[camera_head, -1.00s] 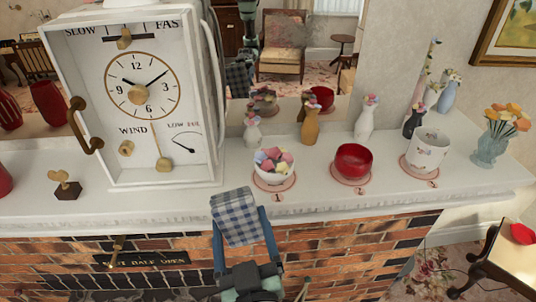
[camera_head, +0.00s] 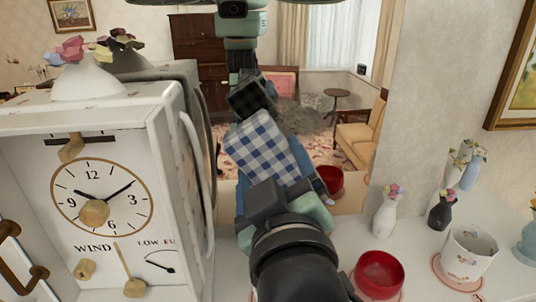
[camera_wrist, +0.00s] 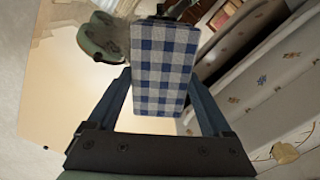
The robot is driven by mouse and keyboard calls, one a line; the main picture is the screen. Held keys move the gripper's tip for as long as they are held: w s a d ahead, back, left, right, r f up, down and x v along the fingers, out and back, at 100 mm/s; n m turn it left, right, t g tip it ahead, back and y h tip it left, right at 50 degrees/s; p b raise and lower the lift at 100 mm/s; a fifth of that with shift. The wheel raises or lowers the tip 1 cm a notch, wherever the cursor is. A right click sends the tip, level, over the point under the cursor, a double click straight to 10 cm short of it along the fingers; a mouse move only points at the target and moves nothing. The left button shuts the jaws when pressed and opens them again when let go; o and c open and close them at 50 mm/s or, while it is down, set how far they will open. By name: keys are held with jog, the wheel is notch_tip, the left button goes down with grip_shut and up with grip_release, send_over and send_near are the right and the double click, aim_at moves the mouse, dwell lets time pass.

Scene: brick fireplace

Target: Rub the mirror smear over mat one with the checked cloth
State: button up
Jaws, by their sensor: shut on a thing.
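My gripper (camera_head: 272,165) is shut on the blue-and-white checked cloth (camera_head: 262,142), a padded block between its blue fingers. The cloth (camera_wrist: 163,65) also fills the upper middle of the wrist view. It is raised above the mantel, close in front of the mirror (camera_head: 222,135), with its dark reflection just behind it. I cannot tell whether it touches the glass. The smear (camera_head: 303,117) is a grey cloudy patch on the mirror, just right of and beyond the cloth's top. Mat one and its bowl are hidden behind my arm.
On the right are a red bowl (camera_head: 380,270), a white pot (camera_head: 468,250) on a pink mat, and small vases (camera_head: 386,212) on the mantel (camera_head: 415,240).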

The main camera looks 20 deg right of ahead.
aim_at(335, 117)
jog(key=shift+x, duration=2.8)
jog(key=shift+x, duration=0.9)
jog(key=shift+d, duration=0.1)
jog(key=shift+s+d+p, duration=0.1)
jog(key=shift+s+d, duration=0.15)
jog(key=shift+d, duration=0.35)
jog(key=shift+s+d+p, duration=0.1)
jog(key=shift+s+d, duration=0.1)
jog(key=shift+d, duration=0.4)
jog(key=shift+s+d+p, duration=0.1)
jog(key=shift+s+d, duration=0.15)
jog(key=shift+d, duration=0.4)
jog(key=shift+s+d, duration=0.35)
jog(key=shift+d, duration=0.95)
jog(key=shift+s+d, duration=0.35)
jog(key=shift+d, duration=0.9)
jog(key=shift+s+d, duration=0.35)
jog(key=shift+d, duration=0.95)
jog(key=shift+w, duration=0.15)
